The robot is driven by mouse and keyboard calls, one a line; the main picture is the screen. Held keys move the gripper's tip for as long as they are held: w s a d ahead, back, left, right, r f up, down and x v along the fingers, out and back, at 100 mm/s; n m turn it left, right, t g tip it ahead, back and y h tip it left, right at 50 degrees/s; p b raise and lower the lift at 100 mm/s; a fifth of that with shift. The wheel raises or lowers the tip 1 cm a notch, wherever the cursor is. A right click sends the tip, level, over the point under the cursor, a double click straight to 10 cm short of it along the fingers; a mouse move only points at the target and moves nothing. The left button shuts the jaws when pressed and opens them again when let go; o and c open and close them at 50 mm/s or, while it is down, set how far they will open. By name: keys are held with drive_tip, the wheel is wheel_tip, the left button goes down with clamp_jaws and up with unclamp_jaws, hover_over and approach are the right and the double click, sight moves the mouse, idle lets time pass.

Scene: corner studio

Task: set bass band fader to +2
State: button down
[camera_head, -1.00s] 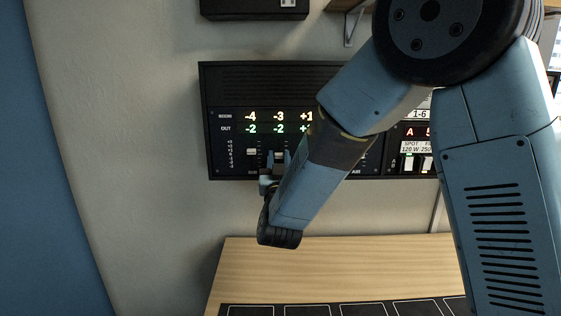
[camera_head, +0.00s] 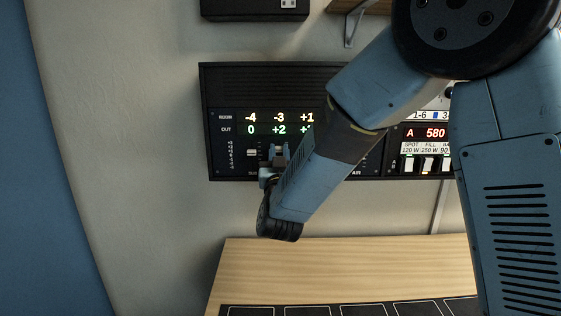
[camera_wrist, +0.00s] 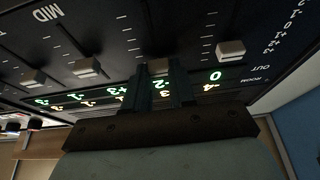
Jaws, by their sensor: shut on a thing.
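The black equalizer panel (camera_head: 224,95) is on the wall in the head view. Its ROOM row reads -4, -3, +1. Its OUT row reads 0 and +2 in the first two columns; the third is partly covered. My gripper (camera_head: 279,153) is at the second column, below the +2. In the wrist view my gripper (camera_wrist: 160,77) is shut on that column's pale fader cap (camera_wrist: 158,66), one finger on each side. This column's name is hidden by my arm. The first column's fader cap (camera_head: 252,153) stands free beside it, also in the wrist view (camera_wrist: 231,49).
The lamp panel (camera_head: 432,133) with red digits and switches adjoins on the right, partly behind my arm. The wooden desk (camera_head: 330,263) lies below, and a dark box (camera_head: 255,8) hangs above. More fader caps (camera_wrist: 87,67) stand close in the wrist view.

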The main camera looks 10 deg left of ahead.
drive_tip(key=shift+r, duration=0.15)
drive_tip(key=c, duration=0.9)
unclamp_jaws()
drive_tip(key=shift+s, duration=0.1)
drive_tip(key=v, duration=1.3)
drive_tip(key=shift+s+d+f, duration=0.15)
drive_tip(key=shift+s+f, duration=0.05)
drive_tip(key=shift+f, duration=0.15)
